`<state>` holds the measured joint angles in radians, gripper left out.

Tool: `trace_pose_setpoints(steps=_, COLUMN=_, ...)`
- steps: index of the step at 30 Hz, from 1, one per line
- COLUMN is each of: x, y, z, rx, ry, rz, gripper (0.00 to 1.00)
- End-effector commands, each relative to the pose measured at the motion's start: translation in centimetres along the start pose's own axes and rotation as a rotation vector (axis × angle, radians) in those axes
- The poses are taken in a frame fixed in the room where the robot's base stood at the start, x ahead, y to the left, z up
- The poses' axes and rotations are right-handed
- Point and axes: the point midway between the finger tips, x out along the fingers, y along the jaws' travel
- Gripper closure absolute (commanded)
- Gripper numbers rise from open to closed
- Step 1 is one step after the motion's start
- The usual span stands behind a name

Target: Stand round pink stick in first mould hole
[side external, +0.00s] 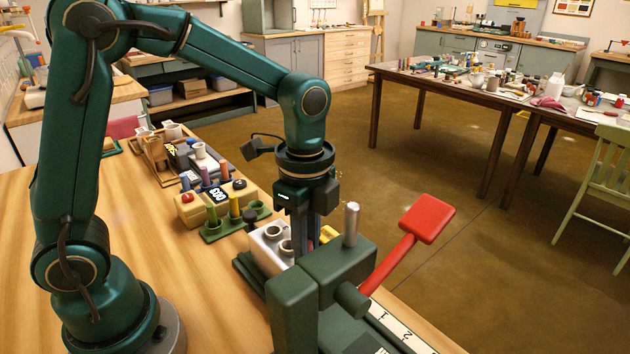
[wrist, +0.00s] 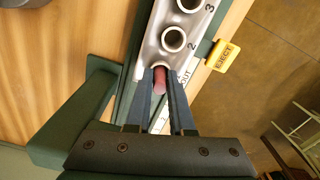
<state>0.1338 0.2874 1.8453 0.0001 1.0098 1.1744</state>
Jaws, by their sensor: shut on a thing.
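My gripper (side external: 308,228) points straight down over the mould, its fingertips hidden behind the green press in the side external view. In the wrist view my gripper (wrist: 160,76) is shut on the round pink stick (wrist: 159,82), which sits between the two fingers. The pale metal mould (wrist: 157,45) has a row of raised round holes; those marked 2 and 3 look empty. The stick is at the near end of this row, at the first hole. I cannot tell whether its lower end is inside. The mould also shows in the side external view (side external: 261,246).
A green press (side external: 338,272) with a red lever (side external: 428,219) stands close in front of my gripper. A yellow EJECT tab (wrist: 223,56) is beside the mould. A green rack (side external: 236,229) with coloured sticks stands behind. The wooden table at left is clear.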

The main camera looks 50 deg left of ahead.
Motion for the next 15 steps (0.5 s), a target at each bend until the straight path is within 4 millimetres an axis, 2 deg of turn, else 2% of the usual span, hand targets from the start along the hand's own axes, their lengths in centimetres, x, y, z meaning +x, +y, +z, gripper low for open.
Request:
trace_pose_setpoints(steps=11, x=0.23, y=-0.02, z=-0.01, rx=0.000, ry=0.001, rz=-0.001, gripper=1.00)
trace_pose_setpoints(steps=12, x=0.23, y=-0.02, z=-0.01, rx=0.000, ry=0.000, rz=-0.001, gripper=0.68)
trace_pose_setpoints(steps=14, x=0.23, y=-0.02, z=-0.01, rx=0.000, ry=0.000, rz=-0.001, gripper=0.45)
trace_pose_setpoints(steps=15, x=0.23, y=-0.02, z=-0.01, rx=0.000, ry=0.000, rz=-0.001, gripper=0.44)
